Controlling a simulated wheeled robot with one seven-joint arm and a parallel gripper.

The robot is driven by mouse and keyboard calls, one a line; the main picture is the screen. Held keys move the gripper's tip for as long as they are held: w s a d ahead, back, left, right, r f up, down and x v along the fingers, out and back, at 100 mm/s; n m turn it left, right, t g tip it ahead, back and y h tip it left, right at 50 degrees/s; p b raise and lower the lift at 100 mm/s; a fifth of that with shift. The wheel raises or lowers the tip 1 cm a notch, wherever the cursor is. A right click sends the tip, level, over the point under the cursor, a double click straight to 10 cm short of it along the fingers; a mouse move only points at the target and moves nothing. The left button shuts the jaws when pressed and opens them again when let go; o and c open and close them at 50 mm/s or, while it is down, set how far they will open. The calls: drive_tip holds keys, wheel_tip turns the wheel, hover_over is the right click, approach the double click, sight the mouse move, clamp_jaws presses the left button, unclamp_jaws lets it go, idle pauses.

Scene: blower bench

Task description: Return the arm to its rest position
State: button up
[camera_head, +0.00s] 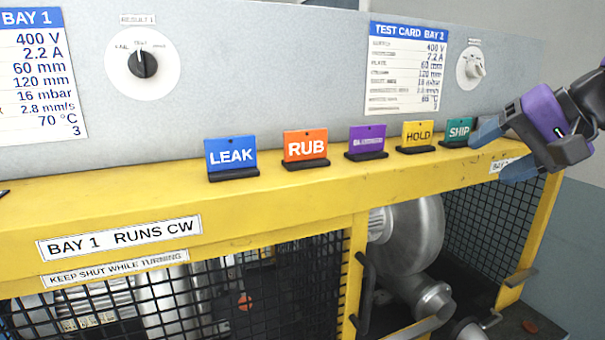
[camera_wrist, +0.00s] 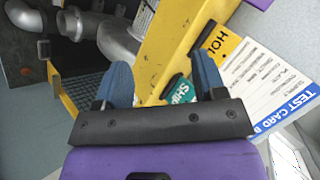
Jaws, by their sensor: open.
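My gripper (camera_head: 500,150) is at the right end of the yellow ledge (camera_head: 290,195), in front of the panel. Its two blue fingers are apart with nothing seen between them. The teal SHIP tag (camera_head: 457,131) stands on the ledge just left of the fingers. In the wrist view my gripper (camera_wrist: 165,85) shows its spread fingers, with the teal SHIP tag (camera_wrist: 180,91) beyond them and partly hidden. I cannot tell whether a finger touches the tag. My purple and grey wrist comes in from the right edge of the head view.
Left along the ledge stand the yellow HOLD tag (camera_head: 418,135), a purple tag (camera_head: 367,140), the orange RUB tag (camera_head: 305,147) and the blue LEAK tag (camera_head: 231,157). Behind are the grey panel's knobs (camera_head: 143,64) and test card (camera_head: 408,70). Mesh guards (camera_head: 300,285) lie below.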

drive_tip(key=s+d+f+n+g+h, duration=0.1)
drive_tip(key=s+f+n+h, duration=0.3)
drive_tip(key=s, duration=0.7)
wheel_tip(320, 180, down, 3)
drive_tip(key=shift+s+d+f+n+g+h, duration=0.1)
drive_tip(key=shift+s+d+n+g+h, duration=0.3)
drive_tip(key=shift+d+h, duration=0.55)
